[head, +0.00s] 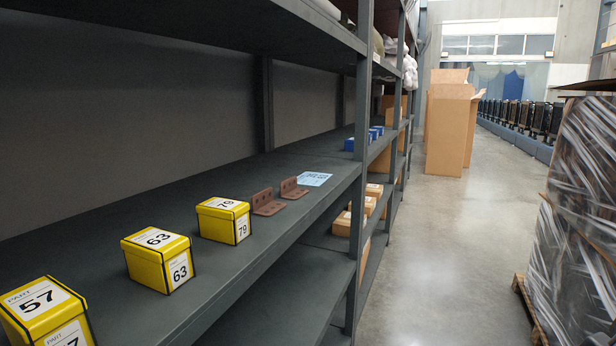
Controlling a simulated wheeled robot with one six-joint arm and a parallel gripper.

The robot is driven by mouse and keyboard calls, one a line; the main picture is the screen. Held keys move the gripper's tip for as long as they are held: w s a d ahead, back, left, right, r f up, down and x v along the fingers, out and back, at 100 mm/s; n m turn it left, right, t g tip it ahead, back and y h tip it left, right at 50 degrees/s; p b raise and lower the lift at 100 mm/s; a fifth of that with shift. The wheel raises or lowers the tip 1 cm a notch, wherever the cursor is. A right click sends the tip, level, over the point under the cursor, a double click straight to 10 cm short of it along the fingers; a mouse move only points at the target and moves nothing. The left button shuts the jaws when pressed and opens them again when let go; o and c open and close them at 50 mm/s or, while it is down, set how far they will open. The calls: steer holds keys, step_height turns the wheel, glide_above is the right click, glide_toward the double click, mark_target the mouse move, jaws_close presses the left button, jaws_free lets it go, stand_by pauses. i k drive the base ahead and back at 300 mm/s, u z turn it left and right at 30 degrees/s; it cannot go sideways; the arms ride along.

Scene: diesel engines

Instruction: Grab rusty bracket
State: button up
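Two rusty brown angle brackets sit side by side on the dark grey shelf (120,207). The nearer rusty bracket (268,203) stands just behind the yellow box marked 79, with an upright plate and a flat foot with holes. The farther rusty bracket (292,189) lies just beyond it, next to a pale blue printed card (314,179). My gripper is not in view.
Yellow boxes marked 57 (42,310), 63 (158,258) and 79 (223,219) line the shelf's front. A shelf post (360,170) rises beyond the brackets. The concrete aisle (455,250) is clear between the shelving and a wrapped pallet load (575,220). Tall cardboard boxes (450,128) stand farther off.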

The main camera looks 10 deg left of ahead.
mark_target(289, 190)
steer(key=i, duration=1.2)
steer(key=z, duration=0.35)
steer(key=i, duration=1.15)
steer(key=u, duration=2.45)
